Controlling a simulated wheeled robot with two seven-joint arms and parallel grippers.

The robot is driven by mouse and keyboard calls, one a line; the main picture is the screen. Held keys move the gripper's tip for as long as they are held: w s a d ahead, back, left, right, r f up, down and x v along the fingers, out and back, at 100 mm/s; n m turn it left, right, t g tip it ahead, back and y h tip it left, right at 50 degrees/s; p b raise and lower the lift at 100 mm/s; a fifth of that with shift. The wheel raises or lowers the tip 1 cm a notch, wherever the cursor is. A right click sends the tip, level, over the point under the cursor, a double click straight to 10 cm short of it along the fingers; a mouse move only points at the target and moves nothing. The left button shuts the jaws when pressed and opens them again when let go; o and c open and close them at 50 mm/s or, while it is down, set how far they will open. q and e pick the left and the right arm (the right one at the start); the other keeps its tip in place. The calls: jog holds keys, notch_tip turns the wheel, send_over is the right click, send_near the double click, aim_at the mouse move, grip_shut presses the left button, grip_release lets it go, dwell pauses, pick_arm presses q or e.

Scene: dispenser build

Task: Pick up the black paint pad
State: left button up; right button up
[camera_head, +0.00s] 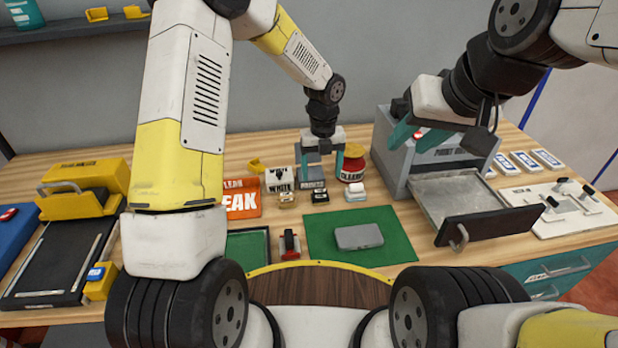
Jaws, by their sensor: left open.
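A small dark pad (319,195), which looks like the black paint pad, sits on the wooden table between a cream-labelled pad (287,201) and a white pad (355,194). My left gripper (320,172) points down just above and behind the dark pad, with its teal fingers apart. The fingertips partly overlap the pads in this view, so I cannot tell the exact gap. My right gripper (418,138) is up at the grey cabinet's front, with teal fingers showing and a small red part between them; its grip is unclear.
A grey cabinet (386,150) has its drawer (480,230) pulled open on the right. A green mat (320,245) with a grey case (358,237) lies in front. A red-lidded jar (352,164) stands behind the pads. A yellow machine (85,184) stands at left.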

aim_at(320, 190)
pick_arm(q)
jog(key=f, duration=0.8)
jog(key=shift+s+a, duration=0.1)
jog(key=shift+s, duration=0.15)
jog(key=shift+c, duration=0.4)
jog(key=shift+r, duration=0.1)
jog(key=c, duration=1.3)
jog(key=shift+r, duration=0.6)
notch_tip(320, 190, up, 2)
jog(key=shift+r, duration=0.15)
jog(key=s+d, duration=0.2)
jog(key=s, duration=0.3)
jog(key=s+d+r, duration=0.1)
jog(key=s+d, duration=0.1)
jog(key=s, duration=0.3)
jog(key=s+d, duration=0.2)
jog(key=s, duration=0.3)
jog(key=shift+r, duration=0.25)
